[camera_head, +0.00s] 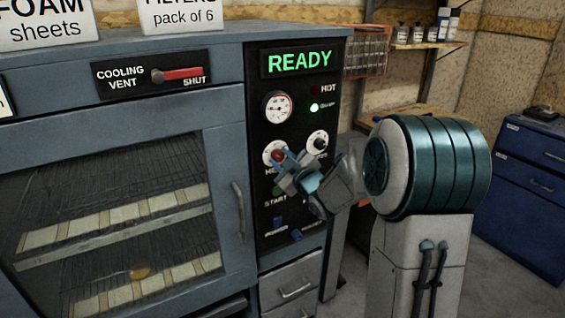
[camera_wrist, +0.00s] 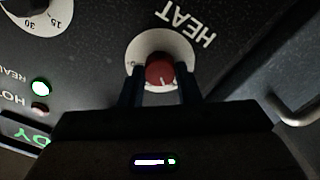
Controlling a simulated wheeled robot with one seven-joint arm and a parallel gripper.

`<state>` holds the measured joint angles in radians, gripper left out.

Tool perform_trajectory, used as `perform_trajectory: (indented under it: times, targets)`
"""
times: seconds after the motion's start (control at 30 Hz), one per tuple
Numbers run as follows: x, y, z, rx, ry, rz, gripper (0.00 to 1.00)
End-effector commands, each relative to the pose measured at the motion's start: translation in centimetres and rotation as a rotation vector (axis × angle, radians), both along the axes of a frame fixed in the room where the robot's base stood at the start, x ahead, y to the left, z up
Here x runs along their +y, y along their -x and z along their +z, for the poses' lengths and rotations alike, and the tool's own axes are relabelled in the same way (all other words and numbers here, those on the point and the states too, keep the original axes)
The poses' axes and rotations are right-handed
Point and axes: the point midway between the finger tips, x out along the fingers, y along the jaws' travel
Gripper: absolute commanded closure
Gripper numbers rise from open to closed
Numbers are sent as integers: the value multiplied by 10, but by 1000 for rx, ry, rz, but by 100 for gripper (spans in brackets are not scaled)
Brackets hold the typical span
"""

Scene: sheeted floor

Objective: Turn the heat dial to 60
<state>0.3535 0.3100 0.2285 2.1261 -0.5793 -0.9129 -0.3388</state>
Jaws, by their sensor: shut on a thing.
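The heat dial (camera_wrist: 160,71) is a red knob on a white round plate, with the word HEAT beside it in the wrist view. Its pointer mark is small and its number is too small to read. In the head view the red dial (camera_head: 277,156) shows at the left of my gripper (camera_head: 287,168). In the wrist view the two dark fingers of my gripper (camera_wrist: 161,88) stand on either side of the red knob, shut on it. The fingers and palm hide part of the dial's plate and scale.
The black control panel also carries a READY display (camera_head: 299,62), a gauge (camera_head: 277,107), a second dial (camera_head: 318,142) and START below. A lit green lamp (camera_head: 314,107) is beside the gauge. The oven door handle (camera_head: 238,208) projects at the left of the panel.

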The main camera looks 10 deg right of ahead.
Motion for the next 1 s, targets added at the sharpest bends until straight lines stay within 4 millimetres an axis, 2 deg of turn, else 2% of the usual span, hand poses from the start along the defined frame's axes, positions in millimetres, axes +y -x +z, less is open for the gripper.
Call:
perform_trajectory:
  times: [0.6, 1.0]
  targets:
    - [-1, 0, 0, 175, -534, 0, 93]
    - [-1, 0, 0, 250, -763, 0, 93]
